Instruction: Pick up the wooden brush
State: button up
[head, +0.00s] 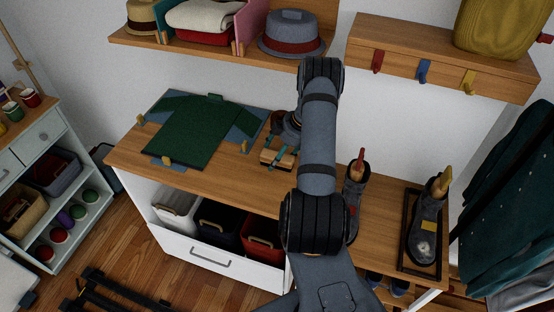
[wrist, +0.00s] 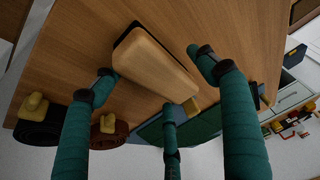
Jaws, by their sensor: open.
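The wooden brush (wrist: 155,60) has a pale, rounded wooden back and a dark edge below it. It lies on the wooden desk top (wrist: 75,60) between my fingers in the wrist view. In the head view the brush (head: 270,158) shows small beside my gripper (head: 281,150), right of the green sweater. My gripper (wrist: 152,66) is open, with teal fingers on both sides of the brush and a third finger near its lower end. Gaps show between the side fingertips and the brush. My arm hides part of the desk in the head view.
A green sweater (head: 190,130) with wooden clips lies left of the brush. Two dark coiled items (wrist: 38,122) with yellow pegs lie near the desk edge. Boots (head: 424,228) stand to the right. A shelf with hats (head: 292,36) hangs above the desk.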

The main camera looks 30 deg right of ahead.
jog(key=shift+d+f, duration=0.1)
jog(key=shift+c, duration=0.5)
jog(key=c, duration=1.1)
jog(key=shift+c, duration=0.5)
